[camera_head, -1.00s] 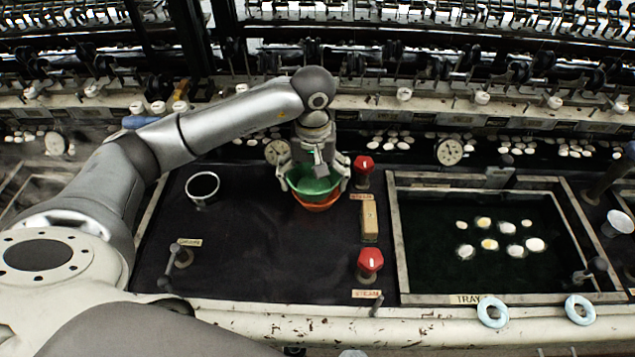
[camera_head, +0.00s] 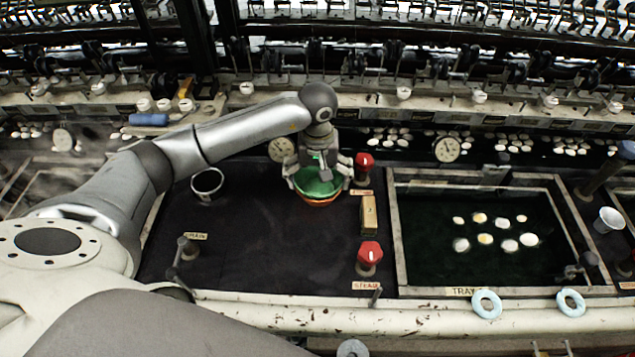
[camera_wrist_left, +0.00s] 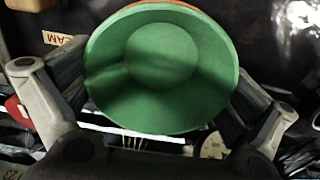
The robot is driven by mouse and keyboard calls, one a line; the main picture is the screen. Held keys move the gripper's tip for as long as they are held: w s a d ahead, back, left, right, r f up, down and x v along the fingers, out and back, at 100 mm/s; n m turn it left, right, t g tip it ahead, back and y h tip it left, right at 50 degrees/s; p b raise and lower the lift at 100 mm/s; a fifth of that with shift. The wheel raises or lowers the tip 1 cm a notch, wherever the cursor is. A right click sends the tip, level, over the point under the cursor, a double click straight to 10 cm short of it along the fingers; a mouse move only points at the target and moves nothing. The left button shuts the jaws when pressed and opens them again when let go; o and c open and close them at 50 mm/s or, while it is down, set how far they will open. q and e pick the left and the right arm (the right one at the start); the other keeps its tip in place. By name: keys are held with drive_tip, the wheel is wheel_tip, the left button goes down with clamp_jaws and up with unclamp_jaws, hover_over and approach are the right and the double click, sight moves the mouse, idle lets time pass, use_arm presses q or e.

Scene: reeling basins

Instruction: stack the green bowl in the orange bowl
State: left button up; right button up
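The green bowl (camera_head: 318,185) is upright at the top middle of the dark basin surface, and its inside fills the left wrist view (camera_wrist_left: 160,65). The orange bowl (camera_head: 320,203) is directly below it. Only the orange bowl's front edge shows in the head view, and a thin orange strip (camera_wrist_left: 180,4) shows in the wrist view. The green bowl appears nested in it, but how deep its base sits is hidden. My left gripper (camera_head: 319,182) is above, with its fingers against opposite outer sides of the green bowl, shut across it. My right gripper is not in view.
A dark cup with a pale rim (camera_head: 207,184) stands left of the bowls. Red valve knobs (camera_head: 363,161) (camera_head: 369,253) and a tan block (camera_head: 368,215) are to the right. A framed tray (camera_head: 395,240) holds several white cocoons. The dark surface in front of the bowls is clear.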

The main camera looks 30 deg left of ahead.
sight(318, 189)
use_arm(q)
drive_tip(key=shift+w+d+r+b, duration=0.15)
drive_tip(key=shift+r+b, duration=0.65)
drive_tip(key=shift+r, duration=0.65)
wheel_tip(318, 189, up, 8)
drive_tip(key=b, duration=0.1)
drive_tip(key=shift+s+f, duration=0.2)
drive_tip(key=shift+f, duration=0.05)
